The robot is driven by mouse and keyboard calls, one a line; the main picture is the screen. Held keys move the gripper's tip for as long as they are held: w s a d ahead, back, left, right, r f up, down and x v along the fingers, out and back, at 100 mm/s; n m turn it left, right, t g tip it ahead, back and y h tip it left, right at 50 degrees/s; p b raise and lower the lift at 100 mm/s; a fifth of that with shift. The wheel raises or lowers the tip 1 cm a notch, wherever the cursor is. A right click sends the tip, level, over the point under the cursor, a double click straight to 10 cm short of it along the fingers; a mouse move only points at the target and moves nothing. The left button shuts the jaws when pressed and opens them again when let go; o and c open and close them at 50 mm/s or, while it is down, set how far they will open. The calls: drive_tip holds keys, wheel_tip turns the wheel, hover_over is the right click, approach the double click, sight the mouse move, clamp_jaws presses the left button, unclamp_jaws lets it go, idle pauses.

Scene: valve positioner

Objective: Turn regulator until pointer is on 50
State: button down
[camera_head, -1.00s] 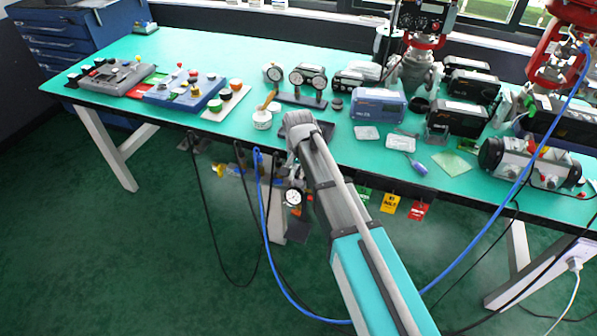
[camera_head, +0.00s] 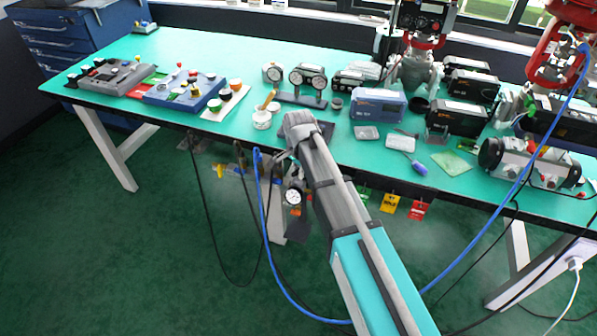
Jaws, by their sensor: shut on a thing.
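A round white pressure gauge (camera_head: 293,197) hangs below the front edge of the bench, left of my arm. It is too small for me to read the pointer or the numbers. The regulator's body lies around and above the gauge and is mostly hidden by my wrist. My gripper (camera_head: 284,160) is just above the gauge at the bench's front edge. It is shut on the regulator, but its fingers are small and partly covered, so the exact contact is hard to see.
The green bench top (camera_head: 210,60) carries several gauges on a stand (camera_head: 307,78), a blue-grey positioner box (camera_head: 378,105) and control boxes (camera_head: 187,93). A blue hose (camera_head: 262,205) and black cables hang left of the gauge. Coloured tags (camera_head: 391,203) hang right of my arm.

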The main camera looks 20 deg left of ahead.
idle(0.3)
drive_tip(key=c, duration=0.7)
unclamp_jaws()
drive_tip(key=n, duration=0.5)
drive_tip(key=shift+n, duration=0.3)
wheel_tip(320, 180, up, 14)
drive_tip(key=p, duration=1.4)
drive_tip(key=shift+t, duration=0.3)
drive_tip(key=d, duration=2.8)
drive_tip(key=shift+d+f+b, duration=0.4)
